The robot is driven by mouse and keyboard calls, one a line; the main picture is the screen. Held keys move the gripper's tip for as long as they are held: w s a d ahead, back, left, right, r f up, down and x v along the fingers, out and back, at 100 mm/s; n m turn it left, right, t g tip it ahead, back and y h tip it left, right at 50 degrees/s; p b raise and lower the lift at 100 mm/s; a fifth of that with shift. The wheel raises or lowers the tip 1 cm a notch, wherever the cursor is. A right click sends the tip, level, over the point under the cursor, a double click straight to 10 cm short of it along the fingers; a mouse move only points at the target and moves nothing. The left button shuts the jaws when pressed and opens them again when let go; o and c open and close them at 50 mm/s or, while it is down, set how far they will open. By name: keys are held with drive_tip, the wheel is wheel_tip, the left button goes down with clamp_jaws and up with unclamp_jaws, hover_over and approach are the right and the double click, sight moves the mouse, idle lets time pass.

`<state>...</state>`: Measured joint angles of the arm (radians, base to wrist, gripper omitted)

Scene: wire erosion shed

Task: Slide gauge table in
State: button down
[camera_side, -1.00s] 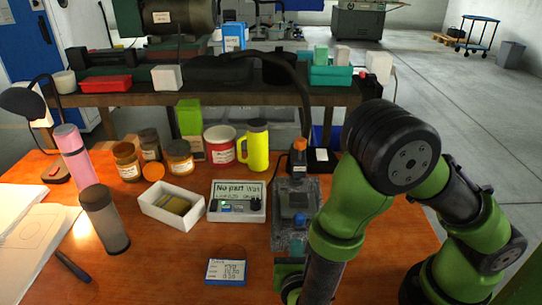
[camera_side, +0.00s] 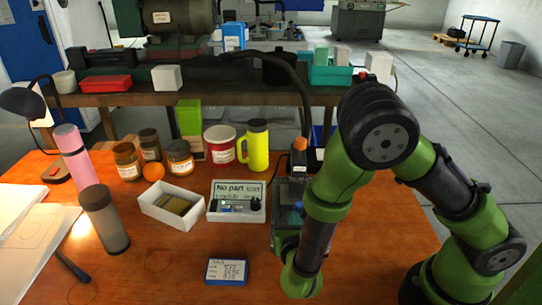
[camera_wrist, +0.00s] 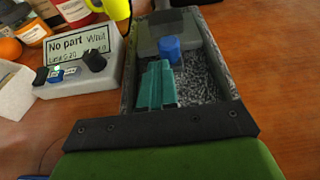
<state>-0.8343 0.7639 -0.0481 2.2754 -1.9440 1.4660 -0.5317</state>
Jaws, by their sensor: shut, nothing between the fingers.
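The gauge is a dark speckled bed (camera_wrist: 208,88) with raised side rails. Its table (camera_wrist: 185,25), a grey plate with a blue knob (camera_wrist: 169,49) on its near edge, sits at the far part of the bed in the wrist view. My gripper (camera_wrist: 157,68) shows as two teal fingers, shut together and empty, over the bed just on the near side of the knob. I cannot tell whether they touch it. In the side view the gauge (camera_side: 285,240) is largely hidden behind my arm, and the fingers are hard to make out.
A display box (camera_side: 236,203) reading "No part" stands left of the gauge. A white tray (camera_side: 172,208), a yellow mug (camera_side: 256,145), jars and an orange-topped item (camera_side: 298,158) stand around. A blue card device (camera_side: 227,271) lies in front. The bench's front centre is fairly clear.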

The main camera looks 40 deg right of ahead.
drive_tip(key=shift+w+d, duration=0.5)
drive_tip(key=shift+d, duration=0.1)
drive_tip(key=shift+s+a, duration=0.25)
drive_tip(key=shift+a, duration=0.05)
drive_tip(key=v, duration=1.3)
drive_tip(key=shift+s+a+f, duration=0.3)
drive_tip(key=shift+a, duration=0.15)
